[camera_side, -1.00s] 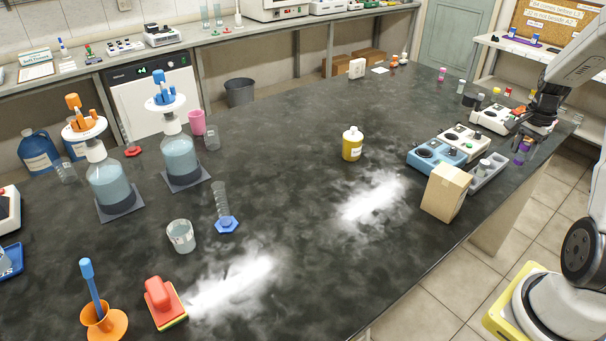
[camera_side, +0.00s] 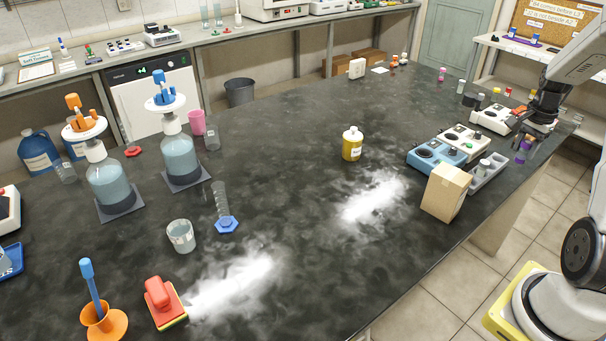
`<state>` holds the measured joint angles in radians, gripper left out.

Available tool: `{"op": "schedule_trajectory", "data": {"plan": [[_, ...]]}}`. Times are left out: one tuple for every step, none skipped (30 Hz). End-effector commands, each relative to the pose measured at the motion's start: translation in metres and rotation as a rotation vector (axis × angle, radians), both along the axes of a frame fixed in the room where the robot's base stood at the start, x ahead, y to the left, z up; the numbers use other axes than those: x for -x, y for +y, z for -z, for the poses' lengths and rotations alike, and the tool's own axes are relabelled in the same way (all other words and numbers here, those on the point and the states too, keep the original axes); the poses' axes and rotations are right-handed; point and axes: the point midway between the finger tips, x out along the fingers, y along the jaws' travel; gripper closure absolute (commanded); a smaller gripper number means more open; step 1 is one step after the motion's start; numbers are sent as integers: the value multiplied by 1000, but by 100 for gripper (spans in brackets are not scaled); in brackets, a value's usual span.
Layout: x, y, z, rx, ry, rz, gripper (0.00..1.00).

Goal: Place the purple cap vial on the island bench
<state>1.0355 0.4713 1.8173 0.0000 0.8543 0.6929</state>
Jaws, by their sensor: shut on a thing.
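The purple cap vial (camera_side: 523,151) shows at the right edge of the bench, small in the side view, with purple at its top and its lower body. My gripper (camera_side: 523,131) is black and reaches in from the upper right. It is shut on the vial from above, and the fingers partly hide its top. I cannot tell whether the vial's base touches anything. The island bench (camera_side: 290,180) has a wide, dark mottled top.
A blue device (camera_side: 437,153), a grey tray (camera_side: 487,176) and a cardboard box (camera_side: 445,192) crowd the bench left of the vial. White instruments stand behind them. A yellow bottle (camera_side: 352,144) is farther left. White powder patches lie on the bench; its middle back is clear.

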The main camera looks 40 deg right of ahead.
Motion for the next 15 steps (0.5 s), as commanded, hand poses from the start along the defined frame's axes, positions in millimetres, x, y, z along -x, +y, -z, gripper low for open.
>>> {"op": "schedule_trajectory", "data": {"plan": [[0, 0, -5, 2, -2, 0, 100], [0, -1, -9, 3, -2, 0, 100], [0, -1, -14, 4, -2, 0, 100], [0, -1, -18, 4, -2, 0, 100], [0, -1, -23, 5, -3, 0, 100], [0, -1, -29, 6, -3, 0, 100], [-1, -1, -34, 6, -3, 0, 100], [-1, -1, -39, 6, -3, 0, 100], [0, -1, -47, 6, -3, 0, 100], [-4, 2, -47, 3, -2, -10, 100], [-9, 6, -46, 1, -1, -25, 100], [-14, 11, -45, 1, -1, -41, 100], [-19, 14, -45, 1, -1, -56, 100], [-23, 18, -45, 1, -1, -69, 100], [-29, 23, -46, 1, -1, -88, 100]]}}
